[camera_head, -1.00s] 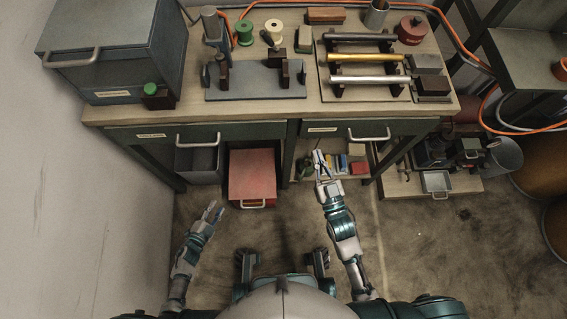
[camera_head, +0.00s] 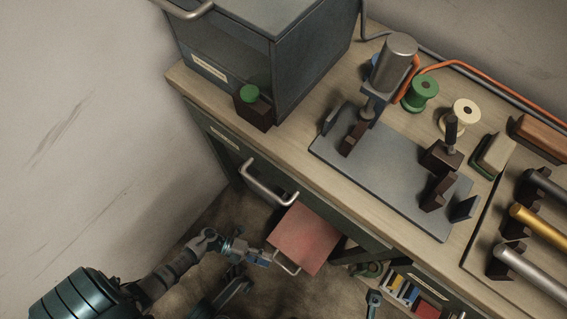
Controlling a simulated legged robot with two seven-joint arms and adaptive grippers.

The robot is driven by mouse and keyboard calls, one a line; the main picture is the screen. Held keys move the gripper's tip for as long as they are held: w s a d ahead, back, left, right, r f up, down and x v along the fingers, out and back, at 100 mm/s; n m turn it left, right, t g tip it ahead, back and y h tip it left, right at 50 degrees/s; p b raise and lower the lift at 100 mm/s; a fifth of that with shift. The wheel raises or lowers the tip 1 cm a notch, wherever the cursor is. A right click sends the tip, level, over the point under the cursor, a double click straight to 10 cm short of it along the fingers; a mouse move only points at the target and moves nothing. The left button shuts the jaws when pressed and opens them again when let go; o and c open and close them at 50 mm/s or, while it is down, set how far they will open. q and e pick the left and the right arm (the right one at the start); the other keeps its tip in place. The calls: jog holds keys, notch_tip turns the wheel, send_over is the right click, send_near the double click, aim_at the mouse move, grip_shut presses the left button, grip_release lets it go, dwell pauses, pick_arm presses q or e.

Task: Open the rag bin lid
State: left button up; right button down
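The rag bin appears to be the low bin with a flat red lid (camera_head: 305,238) under the bench. Its lid looks flat and closed, and a pale loop handle (camera_head: 285,265) is at its front edge. My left gripper (camera_head: 262,259) reaches in from the left, with its fingertips right beside the handle's left end. I cannot tell whether they touch it or how far apart the fingers are. A small part of what looks like my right gripper (camera_head: 373,301) shows at the bottom edge, near the lower shelf; its finger state is unclear.
The bench drawer with a metal handle (camera_head: 268,184) overhangs behind the lid. On the bench (camera_head: 285,140) stand a large grey box (camera_head: 290,60), a green-capped block (camera_head: 252,108), a fixture plate (camera_head: 390,170) and spools. A wall (camera_head: 90,120) bounds the left side.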

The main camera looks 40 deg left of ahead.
aim_at(284, 267)
pick_arm(q)
jog(key=x, duration=0.2)
jog(key=b+x, duration=0.1)
jog(key=x, duration=0.4)
jog(key=shift+s+d+b, duration=0.15)
jog(key=shift+s+b, duration=0.1)
jog(key=shift+b, duration=0.05)
jog(key=shift+w+d, duration=0.15)
jog(key=shift+w, duration=0.1)
jog(key=shift+d, duration=0.2)
grip_shut()
